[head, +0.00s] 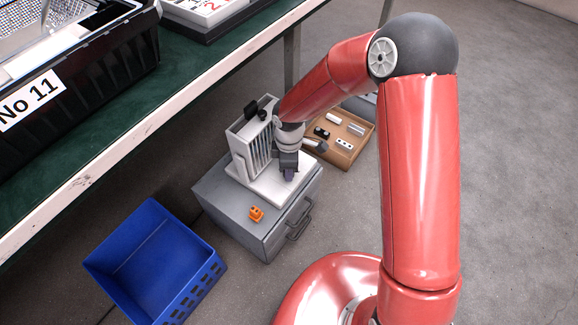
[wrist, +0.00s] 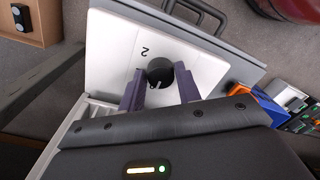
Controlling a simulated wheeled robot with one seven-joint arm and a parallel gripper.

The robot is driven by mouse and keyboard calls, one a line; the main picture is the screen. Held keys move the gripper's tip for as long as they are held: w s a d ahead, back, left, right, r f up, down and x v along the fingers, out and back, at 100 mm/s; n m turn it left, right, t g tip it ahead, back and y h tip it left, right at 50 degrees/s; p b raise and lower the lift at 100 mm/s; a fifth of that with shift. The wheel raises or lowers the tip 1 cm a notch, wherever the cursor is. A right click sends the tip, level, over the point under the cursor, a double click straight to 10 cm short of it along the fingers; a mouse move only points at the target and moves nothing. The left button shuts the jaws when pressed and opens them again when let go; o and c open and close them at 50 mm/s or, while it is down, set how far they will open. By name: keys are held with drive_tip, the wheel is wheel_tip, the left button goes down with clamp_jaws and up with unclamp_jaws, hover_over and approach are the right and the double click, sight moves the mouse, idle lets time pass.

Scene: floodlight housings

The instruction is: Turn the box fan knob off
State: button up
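The box fan (head: 262,138) is white with a slatted grille and stands on a grey drawer cabinet. Its white base plate (head: 265,187) carries a round black knob (wrist: 160,72), which shows in the wrist view beside the printed digits 2 and, partly covered, what looks like 1. A pale pointer mark shows at the knob's lower edge. My gripper (head: 289,176) is above the base plate. In the wrist view, its two purple fingers (wrist: 160,80) are open on either side of the knob, with a narrow gap at each side. The knob is hidden behind my gripper in the head view.
The grey cabinet (head: 228,205) has an orange part (head: 256,213) on its top. A blue crate (head: 150,262) stands on the floor at the left. A brown tray (head: 358,150) with small parts lies behind the cabinet. A green-topped table (head: 190,75) runs along the left.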

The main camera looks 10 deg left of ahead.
drive_tip(key=o, duration=0.3)
drive_tip(key=shift+o, duration=0.2)
drive_tip(key=shift+r, duration=0.1)
drive_tip(key=r, duration=0.3)
drive_tip(key=r+p, duration=0.1)
drive_tip(key=r, duration=0.3)
drive_tip(key=shift+w+r, duration=0.2)
drive_tip(key=shift+r, duration=0.1)
